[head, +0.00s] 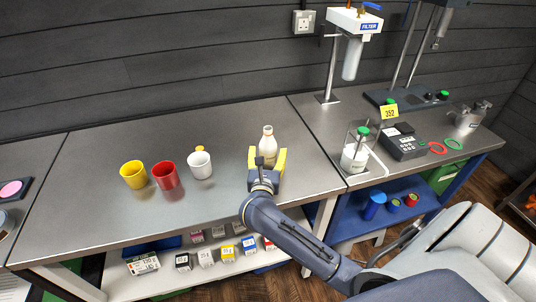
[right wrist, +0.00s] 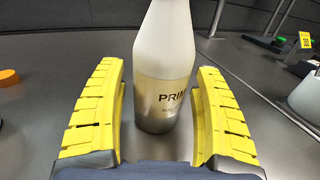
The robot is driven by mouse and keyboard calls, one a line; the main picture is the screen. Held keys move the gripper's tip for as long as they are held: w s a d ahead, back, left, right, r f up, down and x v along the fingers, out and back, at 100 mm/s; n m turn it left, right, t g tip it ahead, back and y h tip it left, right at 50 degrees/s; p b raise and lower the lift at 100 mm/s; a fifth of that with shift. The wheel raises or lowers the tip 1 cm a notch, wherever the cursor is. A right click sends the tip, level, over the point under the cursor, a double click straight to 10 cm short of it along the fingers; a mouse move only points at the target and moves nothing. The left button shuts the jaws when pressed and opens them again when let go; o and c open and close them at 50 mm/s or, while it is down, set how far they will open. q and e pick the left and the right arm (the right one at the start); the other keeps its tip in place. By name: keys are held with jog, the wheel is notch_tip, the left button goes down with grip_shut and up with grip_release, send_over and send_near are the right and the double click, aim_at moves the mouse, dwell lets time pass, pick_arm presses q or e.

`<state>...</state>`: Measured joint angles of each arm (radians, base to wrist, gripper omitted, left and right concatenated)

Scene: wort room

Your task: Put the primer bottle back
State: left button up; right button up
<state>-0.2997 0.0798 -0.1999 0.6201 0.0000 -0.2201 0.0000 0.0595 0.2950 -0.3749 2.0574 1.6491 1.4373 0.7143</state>
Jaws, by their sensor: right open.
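The primer bottle (head: 268,143) stands upright on the steel bench, pale with a label. In the right wrist view the bottle (right wrist: 167,75) shows the letters "PRIM" and stands just beyond and between the fingers. My right gripper (head: 267,158) is open, with yellow-padded fingers on either side of the bottle's lower part. In the right wrist view the gripper (right wrist: 162,110) shows a gap between each finger and the bottle. The bottle's base is partly hidden in the head view. My left gripper is not in view.
Small boxes fill the shelf below. The bench behind the bottle is clear.

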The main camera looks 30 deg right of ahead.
jog(key=shift+r, duration=0.15)
jog(key=v, duration=1.2)
jog(key=shift+a, duration=0.1)
